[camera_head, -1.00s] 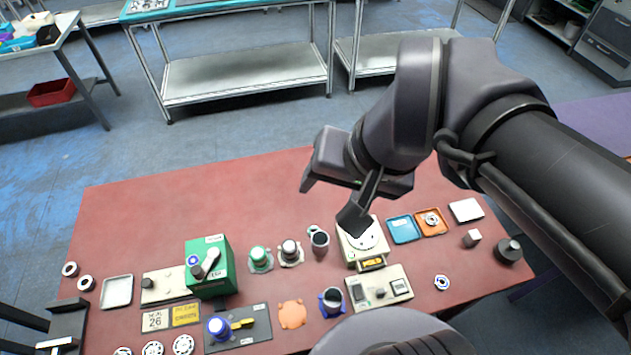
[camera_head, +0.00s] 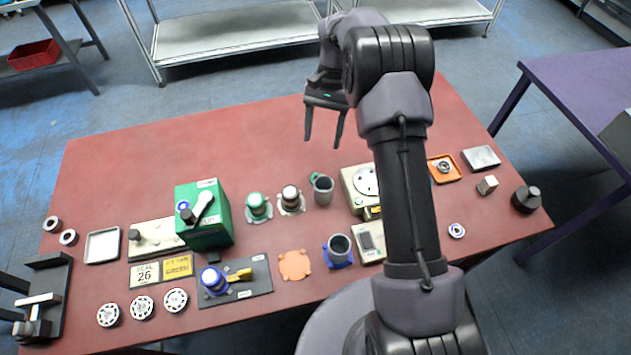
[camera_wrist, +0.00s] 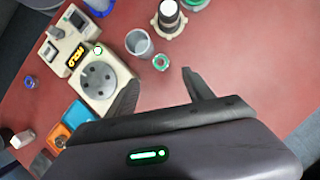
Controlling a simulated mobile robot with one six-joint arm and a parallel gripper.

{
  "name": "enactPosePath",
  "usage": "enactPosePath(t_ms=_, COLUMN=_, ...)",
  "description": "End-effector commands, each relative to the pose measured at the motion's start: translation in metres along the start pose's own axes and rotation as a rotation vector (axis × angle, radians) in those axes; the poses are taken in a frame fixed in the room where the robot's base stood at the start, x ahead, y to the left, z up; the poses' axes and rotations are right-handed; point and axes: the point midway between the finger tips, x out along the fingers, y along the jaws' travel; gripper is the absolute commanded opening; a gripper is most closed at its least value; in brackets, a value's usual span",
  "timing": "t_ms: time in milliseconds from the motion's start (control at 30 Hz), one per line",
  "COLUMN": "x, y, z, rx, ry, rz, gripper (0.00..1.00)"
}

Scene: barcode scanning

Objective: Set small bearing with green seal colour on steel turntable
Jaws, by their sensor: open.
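A small bearing with a green seal (camera_head: 314,177) lies flat on the red table, beside a grey cup (camera_head: 323,189). In the wrist view the bearing (camera_wrist: 160,62) shows just beyond and between my fingertips. The steel turntable (camera_head: 366,181) is the round, holed plate on a cream machine, partly covered by my arm in the head view. In the wrist view the turntable (camera_wrist: 98,80) is bare, left of my fingers. My gripper (camera_head: 322,141) is open and empty, fingers pointing down above the table. It also shows in the wrist view (camera_wrist: 160,78).
Two capped posts, one green (camera_head: 257,207) and one black (camera_head: 291,200), stand left of the cup. A green box (camera_head: 206,222) is farther left. An orange tray (camera_head: 448,175) holding a bearing and a blue-sealed bearing (camera_head: 456,230) are right. The table's back is clear.

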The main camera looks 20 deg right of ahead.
Motion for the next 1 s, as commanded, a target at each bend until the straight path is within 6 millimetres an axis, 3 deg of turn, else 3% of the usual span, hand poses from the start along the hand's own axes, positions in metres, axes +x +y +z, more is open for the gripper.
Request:
enactPosePath(t_ms=33, x=0.021, y=0.0, z=-0.002, rx=-0.001, ry=-0.002, rz=0.001, gripper=0.61)
enactPosePath(t_ms=200, x=0.06, y=0.0, z=-0.002, rx=-0.002, ry=0.0, rz=0.001, gripper=0.61)
enactPosePath(t_ms=433, x=0.083, y=0.0, z=-0.003, rx=-0.002, ry=0.002, rz=0.0, gripper=0.61)
enactPosePath(t_ms=633, x=0.121, y=0.0, z=-0.005, rx=-0.001, ry=0.001, rz=0.0, gripper=0.61)
enactPosePath(t_ms=833, x=0.121, y=0.0, z=-0.004, rx=-0.001, ry=0.002, rz=-0.001, gripper=0.61)
enactPosePath(t_ms=1000, x=0.12, y=0.0, z=-0.004, rx=-0.001, ry=0.002, rz=-0.001, gripper=0.3)
